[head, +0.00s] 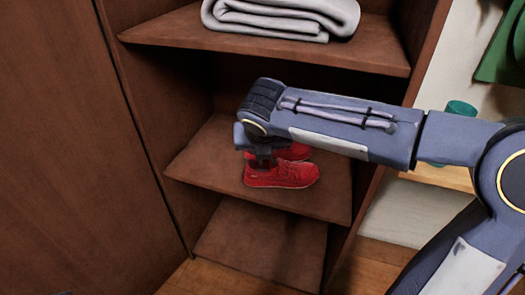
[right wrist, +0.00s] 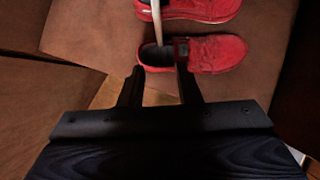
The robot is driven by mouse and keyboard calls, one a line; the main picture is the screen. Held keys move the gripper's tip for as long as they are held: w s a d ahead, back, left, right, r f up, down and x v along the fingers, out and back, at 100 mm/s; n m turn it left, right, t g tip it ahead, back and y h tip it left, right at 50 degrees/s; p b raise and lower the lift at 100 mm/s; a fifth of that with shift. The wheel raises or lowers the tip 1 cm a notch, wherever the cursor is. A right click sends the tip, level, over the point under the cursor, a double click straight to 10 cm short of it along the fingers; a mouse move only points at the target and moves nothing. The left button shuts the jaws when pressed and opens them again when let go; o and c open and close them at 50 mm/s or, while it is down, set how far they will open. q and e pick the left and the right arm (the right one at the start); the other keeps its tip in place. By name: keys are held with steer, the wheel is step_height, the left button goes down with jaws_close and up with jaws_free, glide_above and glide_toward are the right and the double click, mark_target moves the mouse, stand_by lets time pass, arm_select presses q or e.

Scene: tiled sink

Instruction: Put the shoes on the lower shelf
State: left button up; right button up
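A pair of red shoes stands side by side on the middle shelf (head: 215,160) of a brown wooden closet. The near shoe (head: 282,175) shows its side in the head view. The far shoe (head: 294,152) is partly hidden behind my right gripper. In the right wrist view, the near shoe (right wrist: 218,54) lies by the fingertips and the far shoe (right wrist: 205,8) is cut by the top edge. My right gripper (right wrist: 160,68) is open, its fingers apart at the heel and opening of the near shoe; contact is unclear. My left gripper is out of view.
A folded grey blanket (head: 282,15) lies on the upper shelf (head: 165,28), above my right arm. A bare lower panel (head: 262,245) is below the shoes. Closet walls close in on both sides. A green cloth (head: 503,55) hangs at the right.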

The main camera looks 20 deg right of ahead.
steer(key=s+d+f+m+y, duration=0.2)
steer(key=s+d+f+m, duration=0.1)
steer(key=s+m, duration=0.9)
steer(key=s+d+f+m+y, duration=0.3)
steer(key=s+m, duration=0.9)
steer(key=m, duration=1.1)
steer(key=shift+s+d+f+m+g, duration=0.3)
steer(key=shift+s+d+f+g, duration=0.1)
steer(key=shift+d+f, duration=0.15)
step_height(320, 180, up, 35)
steer(key=p, duration=3.5)
